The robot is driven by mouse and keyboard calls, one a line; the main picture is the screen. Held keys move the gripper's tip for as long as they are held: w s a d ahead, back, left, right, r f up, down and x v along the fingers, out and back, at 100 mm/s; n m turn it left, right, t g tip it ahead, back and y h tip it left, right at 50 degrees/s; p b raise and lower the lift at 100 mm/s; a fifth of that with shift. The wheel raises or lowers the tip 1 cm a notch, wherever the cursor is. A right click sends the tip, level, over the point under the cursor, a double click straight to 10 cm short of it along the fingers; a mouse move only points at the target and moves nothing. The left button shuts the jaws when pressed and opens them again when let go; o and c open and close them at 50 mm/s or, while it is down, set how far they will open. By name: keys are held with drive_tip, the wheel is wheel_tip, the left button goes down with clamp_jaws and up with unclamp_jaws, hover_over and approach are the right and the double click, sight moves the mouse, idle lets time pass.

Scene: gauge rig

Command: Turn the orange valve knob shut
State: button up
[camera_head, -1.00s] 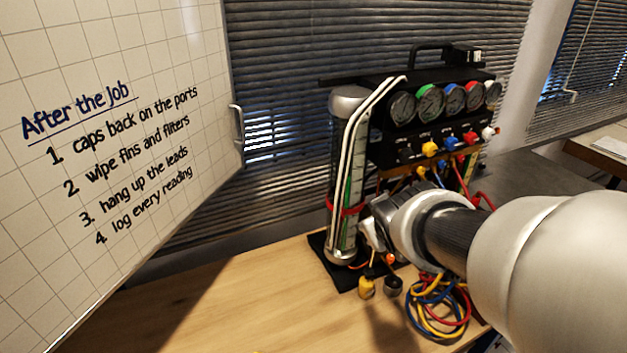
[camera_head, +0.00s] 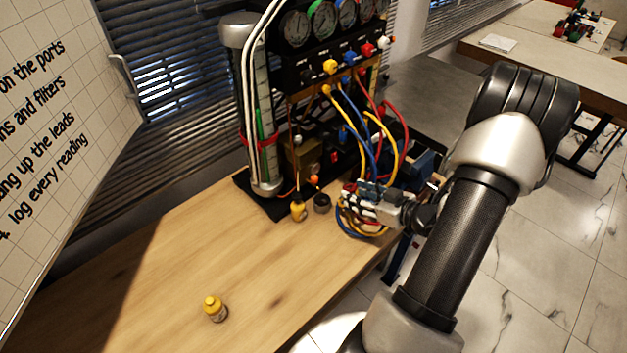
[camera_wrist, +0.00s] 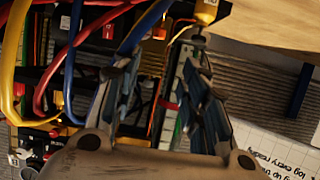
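The orange knob (camera_head: 314,180) is small and sits low on the front of the gauge rig, near the table top. An orange spot (camera_wrist: 159,33) in the wrist view looks like the same knob, beyond the fingertips. My gripper (camera_head: 362,203) is to the right of the knob in the head view, apart from it, in front of the coiled hoses. In the wrist view my gripper (camera_wrist: 160,68) has its two fingers spread, with nothing held between them. The knob's turn position is too small to tell.
Yellow, blue and red hoses (camera_head: 352,130) hang from the rig beside my gripper. A yellow-capped bottle (camera_head: 298,211) and a dark round item (camera_head: 322,203) stand before the rig.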

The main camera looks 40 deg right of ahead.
sight(317, 179)
drive_tip(key=b+x, duration=0.4)
drive_tip(key=x, duration=1.3)
drive_tip(key=shift+w+d+f, duration=0.1)
drive_tip(key=shift+d+f, duration=0.05)
drive_tip(key=shift+d, duration=0.05)
drive_tip(key=shift+c, duration=0.2)
clamp_jaws()
